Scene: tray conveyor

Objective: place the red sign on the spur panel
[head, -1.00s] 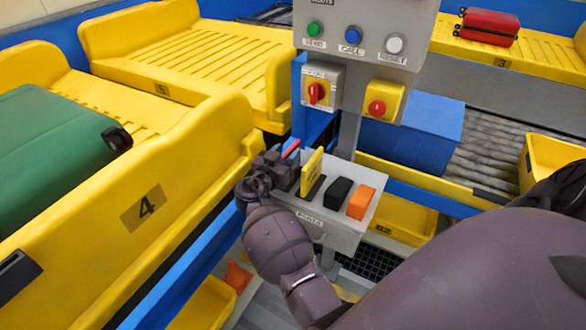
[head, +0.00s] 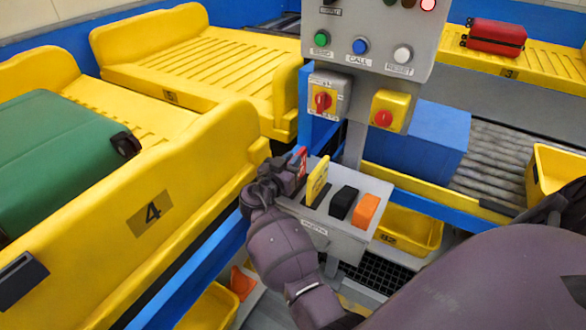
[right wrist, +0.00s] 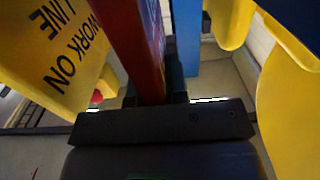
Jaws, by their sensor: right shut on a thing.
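The red sign (head: 301,162) stands upright between the fingers of my right gripper (head: 290,172), at the left end of a grey holder box (head: 343,240). My right gripper is shut on it. In the right wrist view the red sign (right wrist: 137,40) rises from between the dark fingers (right wrist: 165,92). I cannot tell whether its lower edge is clear of the box. A grey panel (head: 375,75) with buttons and switches stands above the box. Its top is cut off, and I cannot tell whether it is the spur panel. My left gripper is not in view.
A yellow sign (head: 317,180) stands close beside the red one, with black (head: 343,202) and orange (head: 366,211) pieces further right in the box. Yellow tray 4 (head: 190,180) is close on the left. A blue box (head: 425,145) stands behind the post.

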